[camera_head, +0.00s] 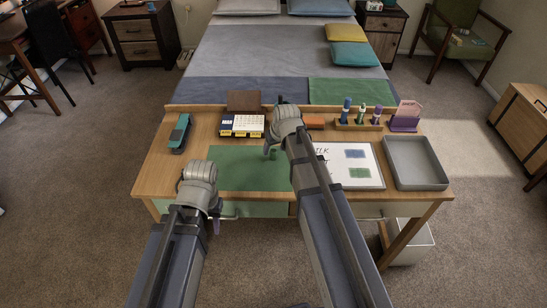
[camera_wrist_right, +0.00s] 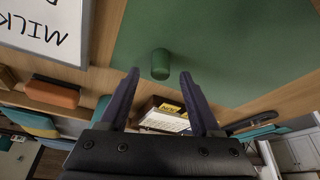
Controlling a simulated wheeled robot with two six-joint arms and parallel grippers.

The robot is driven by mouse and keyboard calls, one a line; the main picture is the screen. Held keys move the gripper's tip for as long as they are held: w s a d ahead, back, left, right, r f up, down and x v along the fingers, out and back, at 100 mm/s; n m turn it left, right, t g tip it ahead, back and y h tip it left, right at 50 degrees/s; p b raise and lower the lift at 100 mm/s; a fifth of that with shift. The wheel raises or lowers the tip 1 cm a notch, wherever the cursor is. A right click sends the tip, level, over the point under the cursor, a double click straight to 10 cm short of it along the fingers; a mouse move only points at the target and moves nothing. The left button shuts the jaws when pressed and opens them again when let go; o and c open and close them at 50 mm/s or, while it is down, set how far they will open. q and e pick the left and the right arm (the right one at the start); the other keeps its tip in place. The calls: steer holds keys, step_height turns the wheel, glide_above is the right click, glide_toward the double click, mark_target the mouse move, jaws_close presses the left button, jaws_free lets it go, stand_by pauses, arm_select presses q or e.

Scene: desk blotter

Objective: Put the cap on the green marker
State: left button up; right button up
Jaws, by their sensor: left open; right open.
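The green marker (camera_head: 361,113) stands upright in the wooden pen holder (camera_head: 357,126) at the back right of the desk, between a blue and a purple marker. A short green cylinder, which looks like the cap (camera_wrist_right: 160,64), stands on the green blotter (camera_wrist_right: 225,45). My right gripper (camera_wrist_right: 160,84) is open, with the cap just beyond and between its fingertips and nothing held. In the head view my right wrist is over the blotter's right edge and mostly hides the fingers. My left gripper (camera_head: 216,226) hangs at the desk's front left edge; its fingers are mostly hidden.
A whiteboard (camera_head: 345,181) with writing and a grey tray (camera_head: 415,164) lie on the right. A calendar (camera_head: 241,126), an orange block (camera_head: 315,123) and a pink card in a purple stand (camera_head: 406,115) are at the back. A teal stapler (camera_head: 180,133) is at left.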

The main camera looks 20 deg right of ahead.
steer(key=b+x, duration=0.1)
steer(key=x, duration=0.2)
steer(key=shift+b, duration=0.35)
arm_select(q)
step_height(320, 180, down, 3)
steer(key=shift+r, duration=0.2)
arm_select(e)
steer(key=shift+r, duration=0.1)
jaws_close()
